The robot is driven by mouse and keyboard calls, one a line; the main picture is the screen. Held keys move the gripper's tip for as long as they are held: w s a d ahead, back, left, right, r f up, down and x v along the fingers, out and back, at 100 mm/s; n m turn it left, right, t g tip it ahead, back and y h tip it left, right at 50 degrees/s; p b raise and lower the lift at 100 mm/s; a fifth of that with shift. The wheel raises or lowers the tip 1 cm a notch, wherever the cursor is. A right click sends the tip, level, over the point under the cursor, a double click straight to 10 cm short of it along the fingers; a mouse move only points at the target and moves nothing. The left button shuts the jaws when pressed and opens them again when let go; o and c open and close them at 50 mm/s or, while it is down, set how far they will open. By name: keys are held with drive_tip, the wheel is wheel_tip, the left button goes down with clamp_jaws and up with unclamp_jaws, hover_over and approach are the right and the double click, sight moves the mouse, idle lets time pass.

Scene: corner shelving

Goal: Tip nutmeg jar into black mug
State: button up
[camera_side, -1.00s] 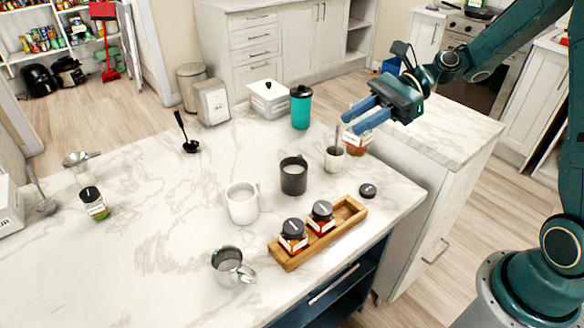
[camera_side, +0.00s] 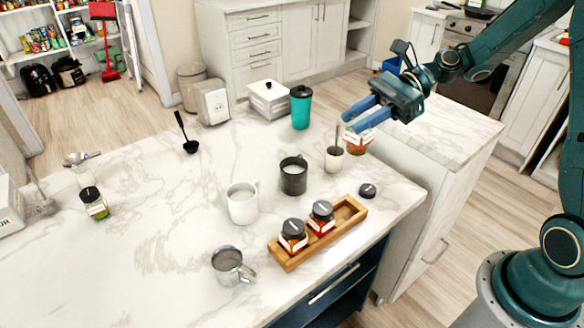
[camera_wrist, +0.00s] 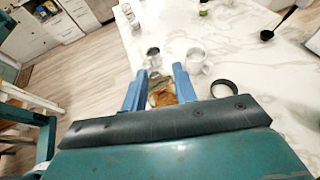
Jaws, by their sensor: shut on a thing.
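My gripper (camera_side: 360,116) is shut on the nutmeg jar (camera_side: 357,145), a small clear jar with brown contents and a pale label. The blue fingers hide its upper part. In the wrist view the jar (camera_wrist: 163,95) sits between the fingertips (camera_wrist: 160,86); its exact tilt is hard to tell. The black mug (camera_side: 293,178) stands upright on the marble counter, to the left of the jar and lower in the side view. The jar is apart from it. A loose dark lid (camera_side: 367,191) lies on the counter.
A small white cup with a utensil (camera_side: 335,158) stands between jar and mug. A white mug (camera_side: 242,203), a wooden tray (camera_side: 290,264) with two lidded jars, a steel cup (camera_side: 230,268) and a teal tumbler (camera_side: 301,112) are around.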

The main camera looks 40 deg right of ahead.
drive_tip(key=shift+w, duration=0.1)
drive_tip(key=w+a+f, duration=0.1)
drive_tip(key=w+f, duration=0.3)
drive_tip(key=w, duration=1.2)
drive_tip(key=shift+f, duration=0.2)
drive_tip(key=shift+f, duration=0.25)
wheel_tip(320, 180, down, 2)
drive_tip(key=h, duration=0.3)
drive_tip(key=shift+f+n, duration=0.2)
drive_tip(key=shift+n, duration=0.2)
drive_tip(key=shift+h, duration=0.4)
